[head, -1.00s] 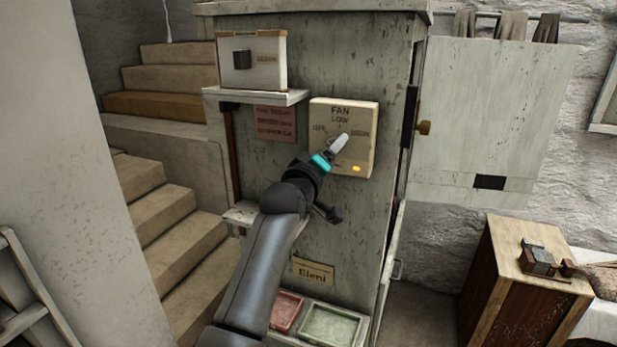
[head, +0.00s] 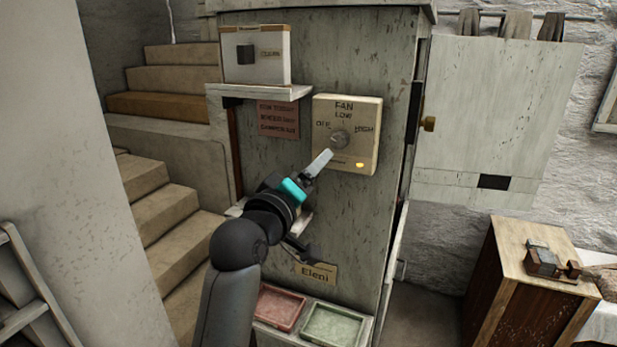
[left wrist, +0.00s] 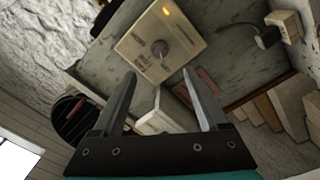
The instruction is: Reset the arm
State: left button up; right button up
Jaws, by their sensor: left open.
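My left gripper (head: 318,162) is in front of the grey cabinet, just below and left of the fan control box (head: 365,110). Its two fingers stand apart and empty in the left wrist view (left wrist: 160,98). The cream fan box carries a round knob (head: 339,138) with OFF, LOW and HIGH marks, and a lit yellow lamp (head: 360,165). The knob (left wrist: 160,48) shows beyond the fingers in the left wrist view, clear of them. Which mark the knob points to is too small to tell. My right gripper is in neither view.
A white box with a dark switch (head: 246,52) stands on a small shelf above left. Red (head: 277,311) and green (head: 345,334) trays are at the cabinet's foot. Stairs (head: 165,195) lie left, a wooden crate (head: 510,260) right. A cabinet door (head: 470,130) is swung open at right.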

pick_arm(q)
jog(key=shift+s+a, duration=0.15)
jog(key=shift+s, duration=0.4)
